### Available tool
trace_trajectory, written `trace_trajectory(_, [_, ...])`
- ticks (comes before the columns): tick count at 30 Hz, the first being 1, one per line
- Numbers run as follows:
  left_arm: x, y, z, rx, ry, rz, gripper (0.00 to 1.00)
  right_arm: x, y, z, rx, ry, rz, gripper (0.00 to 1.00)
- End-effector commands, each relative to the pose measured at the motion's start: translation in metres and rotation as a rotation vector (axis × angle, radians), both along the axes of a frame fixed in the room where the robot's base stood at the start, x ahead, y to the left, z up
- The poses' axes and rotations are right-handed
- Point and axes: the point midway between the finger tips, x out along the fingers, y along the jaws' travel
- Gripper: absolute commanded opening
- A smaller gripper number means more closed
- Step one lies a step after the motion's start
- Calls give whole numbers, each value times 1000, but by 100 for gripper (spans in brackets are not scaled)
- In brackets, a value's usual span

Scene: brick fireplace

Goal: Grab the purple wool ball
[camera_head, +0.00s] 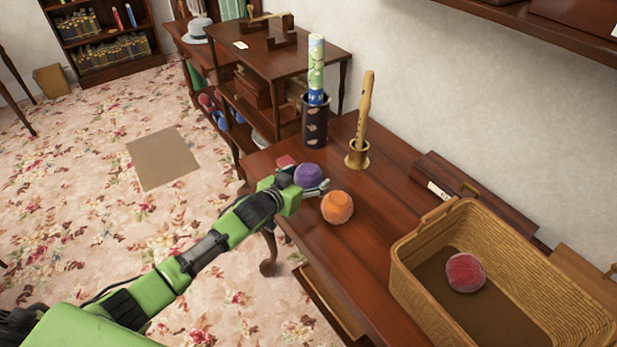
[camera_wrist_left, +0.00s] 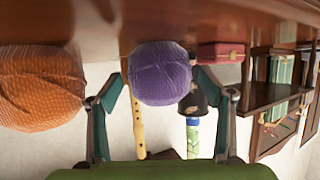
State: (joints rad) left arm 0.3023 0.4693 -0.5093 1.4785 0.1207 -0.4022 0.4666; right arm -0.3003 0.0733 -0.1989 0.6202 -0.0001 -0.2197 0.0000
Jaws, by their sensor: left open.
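The purple wool ball (camera_head: 309,174) rests on the wooden table near its left edge. My left gripper (camera_head: 303,187) is at the ball, with its fingers open. In the left wrist view the purple ball (camera_wrist_left: 160,73) sits between the two spread fingertips of the left gripper (camera_wrist_left: 158,90). I cannot tell whether either finger touches it. An orange wool ball (camera_head: 338,207) lies close by on the table, and it also shows at the left of the wrist view (camera_wrist_left: 38,88). My right gripper is not in view.
A wicker basket (camera_head: 412,232) holding a red wool ball (camera_head: 465,272) stands at the right. A dark cylinder (camera_head: 315,128) with a patterned tube and a flute (camera_head: 366,105) in a brass holder stand behind the purple ball. A small red box (camera_head: 286,161) lies beside it.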

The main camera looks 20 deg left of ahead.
Motion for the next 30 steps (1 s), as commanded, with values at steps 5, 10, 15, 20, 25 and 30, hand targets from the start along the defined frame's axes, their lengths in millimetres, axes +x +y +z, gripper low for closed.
trace_trajectory(5, [0, -1, 0, 0, 0, -1, 73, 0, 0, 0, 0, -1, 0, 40])
trace_trajectory(10, [0, 0, 0, 0, 0, -1, 37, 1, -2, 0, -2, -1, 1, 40])
trace_trajectory(15, [0, 0, 0, 0, 0, -1, 32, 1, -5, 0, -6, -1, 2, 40])
trace_trajectory(20, [0, 0, 0, 0, 0, -1, 32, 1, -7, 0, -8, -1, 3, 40])
trace_trajectory(25, [1, 0, 8, 0, -3, 0, 32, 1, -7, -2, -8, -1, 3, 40])
trace_trajectory(30, [0, -1, 35, -1, -6, -2, 32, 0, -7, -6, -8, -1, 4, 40])
